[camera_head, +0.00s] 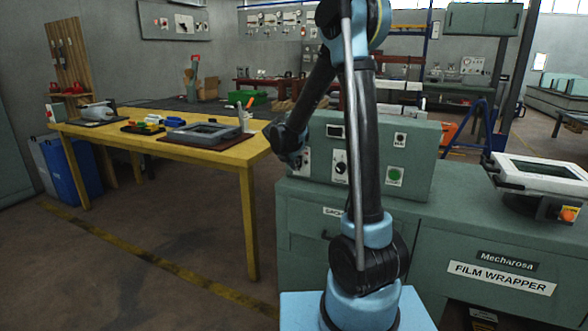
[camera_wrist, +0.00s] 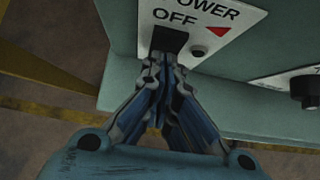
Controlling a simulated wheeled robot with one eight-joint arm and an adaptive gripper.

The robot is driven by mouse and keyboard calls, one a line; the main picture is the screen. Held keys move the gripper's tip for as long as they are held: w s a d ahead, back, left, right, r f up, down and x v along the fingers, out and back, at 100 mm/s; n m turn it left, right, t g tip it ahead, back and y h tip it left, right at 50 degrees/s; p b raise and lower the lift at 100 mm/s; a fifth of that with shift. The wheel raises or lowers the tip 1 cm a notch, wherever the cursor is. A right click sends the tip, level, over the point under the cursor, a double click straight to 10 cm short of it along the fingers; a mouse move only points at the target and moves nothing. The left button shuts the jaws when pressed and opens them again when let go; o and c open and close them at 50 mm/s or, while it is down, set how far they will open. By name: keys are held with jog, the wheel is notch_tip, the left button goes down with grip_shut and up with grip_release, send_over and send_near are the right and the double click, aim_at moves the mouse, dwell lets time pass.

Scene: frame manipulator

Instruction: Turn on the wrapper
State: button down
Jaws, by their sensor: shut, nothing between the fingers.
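The film wrapper (camera_head: 495,277) is a grey-green machine at the right, with a control box (camera_head: 415,150) on top. In the wrist view, a white POWER plate (camera_wrist: 225,22) reads OFF beside a red triangle, with a black switch (camera_wrist: 168,39) below the lettering. My gripper (camera_wrist: 163,62) is shut and empty, its fingertips overlapping the lower edge of the black switch; I cannot tell whether they touch it. In the head view my gripper (camera_head: 295,163) is at the left end of the control box, and the power switch is hidden.
The control box also has a black knob (camera_head: 341,168) and a green button (camera_head: 395,175). A yellow table (camera_head: 120,132) with tools stands at the left. Open floor lies between the table and the wrapper. A turntable unit (camera_head: 540,176) sits at the far right.

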jog(key=shift+w+r, duration=0.15)
jog(key=s, duration=0.1)
jog(key=s+a, duration=0.1)
jog(key=s, duration=0.1)
jog(key=shift+s+a+r, duration=0.15)
jog(key=shift+s+a, duration=0.25)
jog(key=v, duration=1)
jog(key=shift+w+d+r, duration=0.15)
jog(key=shift+w+r, duration=0.1)
jog(key=shift+w, duration=0.1)
jog(key=shift+s+f+g, duration=0.3)
jog(key=shift+f+g, duration=0.1)
jog(key=shift+f, duration=0.15)
